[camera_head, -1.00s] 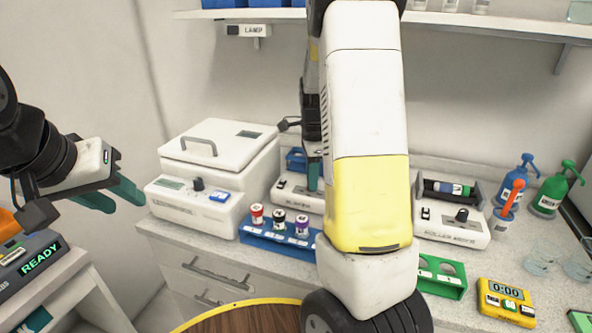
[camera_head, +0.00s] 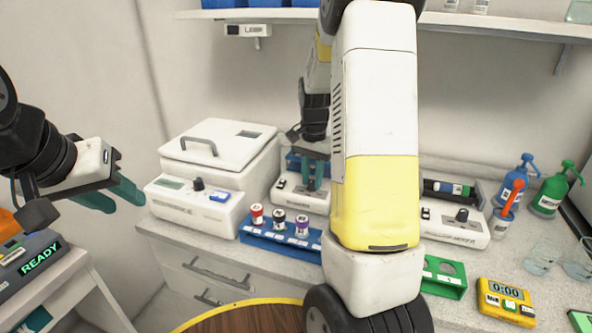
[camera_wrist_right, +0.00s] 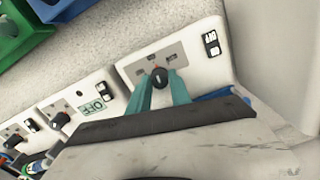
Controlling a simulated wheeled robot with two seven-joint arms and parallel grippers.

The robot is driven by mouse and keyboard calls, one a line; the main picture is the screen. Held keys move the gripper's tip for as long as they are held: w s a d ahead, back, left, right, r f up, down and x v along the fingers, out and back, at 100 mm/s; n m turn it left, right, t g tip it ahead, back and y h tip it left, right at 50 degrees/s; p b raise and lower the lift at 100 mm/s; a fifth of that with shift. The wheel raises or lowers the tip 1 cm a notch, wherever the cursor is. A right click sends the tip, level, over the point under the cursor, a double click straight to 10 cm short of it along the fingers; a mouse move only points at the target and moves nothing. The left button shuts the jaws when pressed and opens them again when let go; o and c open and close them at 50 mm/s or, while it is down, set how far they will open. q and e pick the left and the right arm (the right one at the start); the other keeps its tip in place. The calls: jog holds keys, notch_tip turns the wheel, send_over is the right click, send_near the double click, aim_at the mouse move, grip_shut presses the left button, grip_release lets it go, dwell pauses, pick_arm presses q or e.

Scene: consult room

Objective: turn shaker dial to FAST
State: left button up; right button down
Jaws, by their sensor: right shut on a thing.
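The shaker (camera_head: 287,197) is a low white unit on the counter, partly hidden behind my right arm. In the right wrist view, its front panel (camera_wrist_right: 193,50) carries a black dial (camera_wrist_right: 159,77), a grey scale plate and a black switch. My right gripper (camera_head: 312,182) is at this panel. In the right wrist view its teal fingers (camera_wrist_right: 160,90) are shut on the dial, one on each side. The scale words are too small to read, so the dial's setting is unclear. My left gripper (camera_head: 113,195) is open and empty, away from the counter at the left.
A white lidded centrifuge (camera_head: 215,165) stands left of the shaker. A blue rack (camera_head: 280,243) with capped tubes is in front. A roller mixer (camera_head: 455,228) is to the right, with a green rack (camera_head: 441,283) and yellow timer (camera_head: 506,300) nearer. A shelf (camera_head: 480,25) hangs above.

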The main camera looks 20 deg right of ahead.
aim_at(312, 181)
jog(key=n, duration=0.6)
jog(key=shift+d, duration=0.1)
jog(key=n, duration=0.6)
jog(key=shift+r+n, duration=0.1)
jog(key=shift+n, duration=0.2)
dwell(0.3)
jog(key=c, duration=1.2)
grip_release()
notch_tip(312, 181, up, 8)
jog(key=shift+f, duration=0.15)
